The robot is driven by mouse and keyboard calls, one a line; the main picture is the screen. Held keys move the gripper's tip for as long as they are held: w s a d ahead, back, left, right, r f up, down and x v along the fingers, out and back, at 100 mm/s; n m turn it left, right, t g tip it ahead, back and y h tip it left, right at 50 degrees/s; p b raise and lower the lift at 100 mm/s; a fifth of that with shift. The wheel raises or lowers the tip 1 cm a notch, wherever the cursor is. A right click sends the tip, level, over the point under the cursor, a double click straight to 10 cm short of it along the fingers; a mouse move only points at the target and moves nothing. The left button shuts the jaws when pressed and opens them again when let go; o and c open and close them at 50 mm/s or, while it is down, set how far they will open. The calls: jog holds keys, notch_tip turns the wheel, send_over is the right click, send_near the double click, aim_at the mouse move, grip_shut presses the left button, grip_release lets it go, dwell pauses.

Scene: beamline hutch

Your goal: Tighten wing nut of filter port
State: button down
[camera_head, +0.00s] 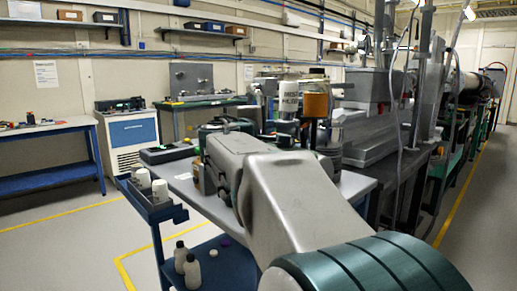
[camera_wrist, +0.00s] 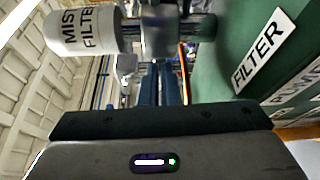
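The white mist filter canister (camera_wrist: 84,33) lies at the upper left of the wrist view, its lettering turned sideways. It also shows in the head view (camera_head: 287,98), upright behind my arm. A grey metal fitting (camera_wrist: 162,32) sits between the canister and a green housing (camera_wrist: 225,70) in the wrist view. The green housing carries a FILTER label (camera_wrist: 264,48). I cannot make out the wing nut for certain. The body of my gripper (camera_wrist: 160,123) fills the bottom of the wrist view.
An amber container (camera_head: 316,104) stands right of the canister. A side tray (camera_head: 150,205) holds white bottles at the table's left edge. Bottles (camera_head: 186,264) stand on the lower shelf. Metal beamline equipment (camera_head: 385,140) crowds the right. The floor at left (camera_head: 65,225) is open.

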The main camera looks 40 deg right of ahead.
jog(key=m+b, duration=0.1)
jog(key=b, duration=0.2)
jog(key=f+m+h+b, duration=0.1)
jog(key=b, duration=0.2)
jog(key=m+b, duration=0.2)
jog(key=b, duration=0.1)
jog(key=shift+w+f+h+b, duration=0.1)
jog(key=shift+f+h+b, duration=0.2)
jog(key=shift+m+h+b, duration=0.4)
jog(key=shift+m+b, duration=0.5)
jog(key=shift+b, duration=0.1)
jog(key=shift+w+m+h+b, duration=0.1)
jog(key=shift+m+h+b, duration=0.3)
jog(key=shift+m, duration=0.5)
jog(key=shift+a+m, duration=0.1)
jog(key=shift+m, duration=0.2)
jog(key=c, duration=1.9)
grip_release()
jog(key=shift+r, duration=0.1)
jog(key=shift+r, duration=0.1)
